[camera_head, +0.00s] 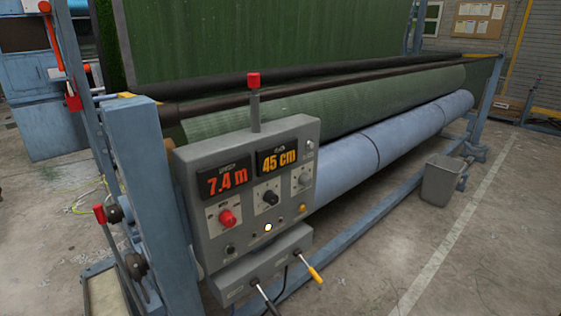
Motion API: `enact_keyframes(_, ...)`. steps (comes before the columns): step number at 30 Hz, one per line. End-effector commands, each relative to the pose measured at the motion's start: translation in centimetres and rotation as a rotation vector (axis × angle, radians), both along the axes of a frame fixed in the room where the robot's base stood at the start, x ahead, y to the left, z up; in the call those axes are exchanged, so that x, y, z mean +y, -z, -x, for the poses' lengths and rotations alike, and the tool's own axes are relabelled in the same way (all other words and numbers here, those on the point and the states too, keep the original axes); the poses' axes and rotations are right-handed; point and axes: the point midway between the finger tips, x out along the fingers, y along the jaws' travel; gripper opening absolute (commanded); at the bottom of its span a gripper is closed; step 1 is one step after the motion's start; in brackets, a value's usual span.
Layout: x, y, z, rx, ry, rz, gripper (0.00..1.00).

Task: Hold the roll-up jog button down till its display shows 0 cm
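A grey control panel (248,190) stands upright at the near end of the roll machine. Its right display (277,159) reads 45 cm in orange, and its left display (228,179) reads 7.4 m in red. Below them are a red knob (228,218), a black knob (270,197), a grey knob (304,181), a lit pale button or lamp (268,227), a yellow button (302,208) and a dark round button (230,250). Labels are too small to read, so I cannot tell which is the roll-up jog button. My gripper is not in view.
A red-topped post (254,100) rises above the panel. Levers with yellow (315,274) and dark handles stick out below it. A green turf roll (350,105) and a blue roller (400,137) run behind. A grey bin (440,180) stands right; the floor there is open.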

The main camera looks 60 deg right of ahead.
Motion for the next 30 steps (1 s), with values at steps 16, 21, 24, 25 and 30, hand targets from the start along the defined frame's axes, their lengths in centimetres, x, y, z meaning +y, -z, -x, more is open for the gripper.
enact_keyframes(16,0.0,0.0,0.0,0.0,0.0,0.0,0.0)
enact_keyframes(21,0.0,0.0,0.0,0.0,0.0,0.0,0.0)
enact_keyframes(24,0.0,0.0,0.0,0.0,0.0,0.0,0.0)
enact_keyframes(25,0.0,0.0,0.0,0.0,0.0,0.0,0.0)
enact_keyframes(30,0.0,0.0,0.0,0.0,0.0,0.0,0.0)
